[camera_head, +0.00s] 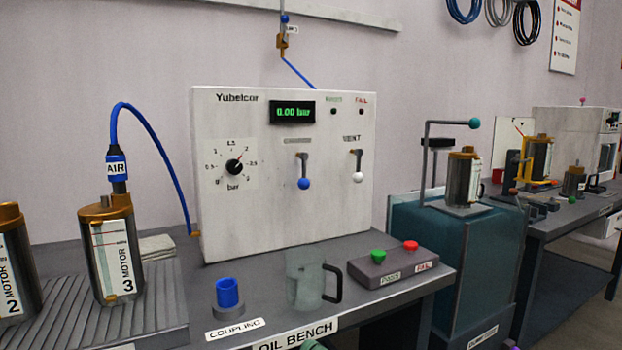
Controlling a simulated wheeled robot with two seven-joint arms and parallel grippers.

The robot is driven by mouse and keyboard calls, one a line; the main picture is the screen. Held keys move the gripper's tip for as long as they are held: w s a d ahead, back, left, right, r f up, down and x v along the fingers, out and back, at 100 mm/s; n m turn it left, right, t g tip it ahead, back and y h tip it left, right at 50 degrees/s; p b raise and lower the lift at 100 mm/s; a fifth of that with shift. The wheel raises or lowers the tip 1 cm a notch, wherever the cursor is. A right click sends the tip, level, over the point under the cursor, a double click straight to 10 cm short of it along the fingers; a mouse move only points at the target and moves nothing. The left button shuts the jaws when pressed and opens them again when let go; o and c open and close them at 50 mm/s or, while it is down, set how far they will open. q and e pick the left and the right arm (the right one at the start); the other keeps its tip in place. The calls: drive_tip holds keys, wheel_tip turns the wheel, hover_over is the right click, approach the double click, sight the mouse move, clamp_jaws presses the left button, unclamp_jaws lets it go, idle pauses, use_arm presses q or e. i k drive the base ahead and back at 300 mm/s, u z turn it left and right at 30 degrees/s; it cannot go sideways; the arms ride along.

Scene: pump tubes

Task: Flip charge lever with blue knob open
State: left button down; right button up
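The charge lever with the blue knob (304,183) is on the front of the white Yubelcor panel (270,218). Its dark stem hangs down from the pivot, with the knob at the bottom. To its right, a similar lever with a white knob (358,177) hangs down under the label VENT. The display (292,112) on the panel reads 0.00 bar. The label above the blue-knob lever is too small to read. Neither of my grippers is clearly in view.
On the bench in front of the panel stand a blue coupling (228,294), a clear jug (304,280) with a dark handle, and a button box (392,266). Motor 3 (112,250) stands at left, with a blue air hose (160,140) arching to the panel's side.

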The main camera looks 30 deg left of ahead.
sight(305, 184)
drive_tip(key=i, duration=0.35)
drive_tip(key=u, duration=0.7)
